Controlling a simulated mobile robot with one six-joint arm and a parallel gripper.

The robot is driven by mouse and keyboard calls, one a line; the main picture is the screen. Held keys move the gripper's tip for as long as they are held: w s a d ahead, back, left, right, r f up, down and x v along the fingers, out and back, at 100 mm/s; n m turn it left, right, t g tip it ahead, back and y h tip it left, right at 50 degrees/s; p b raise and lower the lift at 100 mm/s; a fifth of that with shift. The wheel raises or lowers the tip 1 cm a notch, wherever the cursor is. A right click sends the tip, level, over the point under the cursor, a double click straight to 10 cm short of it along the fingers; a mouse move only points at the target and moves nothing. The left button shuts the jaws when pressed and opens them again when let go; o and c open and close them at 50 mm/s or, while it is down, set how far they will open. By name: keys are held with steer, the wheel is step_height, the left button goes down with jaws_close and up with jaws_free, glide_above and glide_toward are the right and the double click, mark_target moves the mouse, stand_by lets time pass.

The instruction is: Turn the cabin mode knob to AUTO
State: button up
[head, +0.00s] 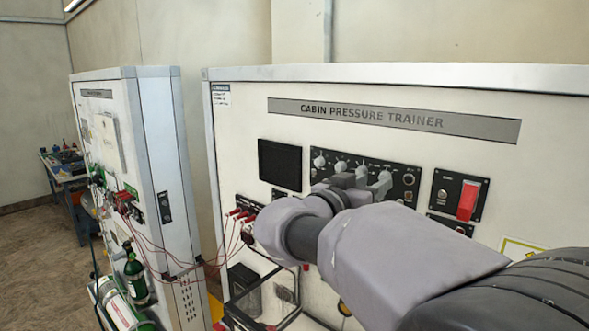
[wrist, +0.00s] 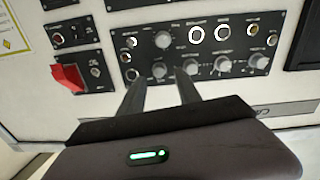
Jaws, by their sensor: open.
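The dark control panel (head: 408,178) on the cabin pressure trainer carries several grey knobs; it also shows, turned upside down, in the wrist view (wrist: 205,26). Its labels are too small to read, so I cannot tell which knob is the cabin mode knob or where AUTO is. My gripper (head: 374,181) is in front of the panel and hides part of it. In the wrist view my gripper (wrist: 160,77) is open and empty, its fingertips either side of a grey knob (wrist: 159,70) in the picture. I cannot tell whether they touch it.
A red switch (head: 468,200) sits on a small panel right of the control panel; it is at left in the wrist view (wrist: 68,76). A dark screen (head: 280,165) is left of the panel. Red leads (head: 243,215) plug in below it. A second white cabinet (head: 160,150) stands left.

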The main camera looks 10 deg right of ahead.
mark_target(382, 178)
steer(key=x, duration=0.3)
steer(key=shift+s+r, duration=0.1)
steer(key=shift+s, duration=0.05)
steer(key=shift+w+d, duration=0.2)
steer(key=shift+w, duration=0.05)
steer(key=shift+c, duration=0.2)
jaws_close()
